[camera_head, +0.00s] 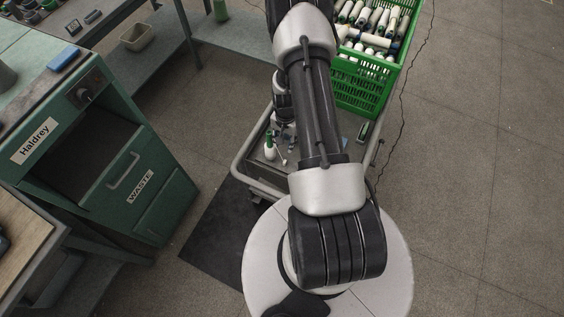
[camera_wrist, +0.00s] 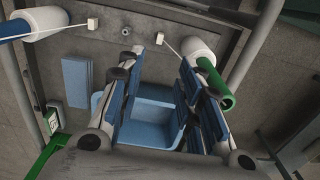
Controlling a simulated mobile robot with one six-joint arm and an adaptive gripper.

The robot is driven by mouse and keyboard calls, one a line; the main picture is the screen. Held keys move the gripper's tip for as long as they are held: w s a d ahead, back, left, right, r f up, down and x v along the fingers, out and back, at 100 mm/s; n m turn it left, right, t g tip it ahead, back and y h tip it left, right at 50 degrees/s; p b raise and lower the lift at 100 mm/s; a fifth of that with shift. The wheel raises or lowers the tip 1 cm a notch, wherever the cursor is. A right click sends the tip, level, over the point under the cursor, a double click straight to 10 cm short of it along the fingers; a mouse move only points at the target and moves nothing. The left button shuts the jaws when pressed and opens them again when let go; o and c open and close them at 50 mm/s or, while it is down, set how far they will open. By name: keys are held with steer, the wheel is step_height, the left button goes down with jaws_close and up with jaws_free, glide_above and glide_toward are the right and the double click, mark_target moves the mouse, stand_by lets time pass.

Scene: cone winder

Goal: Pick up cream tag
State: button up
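Two small pale tags lie on the grey cart tray in the wrist view, each at the end of a thread. One tag (camera_wrist: 92,24) is by the left cone. The other tag (camera_wrist: 161,38) is by the right cone, just beyond my fingertips. I cannot tell which of them is the cream one. My gripper (camera_wrist: 158,62) is open, with its blue-padded fingers apart. A light blue open box (camera_wrist: 150,118) shows between and below the fingers, partly hidden by them. In the head view, my arm hides much of the tray, and a small pale tag (camera_head: 284,162) shows beside a cone.
A white cone on a blue tube (camera_wrist: 46,20) and one on a green tube (camera_wrist: 200,47) flank the tags. A flat blue piece (camera_wrist: 77,82) lies left of the box. A green crate of cones (camera_head: 358,86) stands behind the cart (camera_head: 240,167). A green cabinet (camera_head: 155,205) stands left.

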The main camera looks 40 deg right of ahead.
mark_target(285, 161)
step_height(285, 161, down, 15)
steer(key=b, duration=0.4)
steer(key=shift+r, duration=0.1)
steer(key=c, duration=0.8)
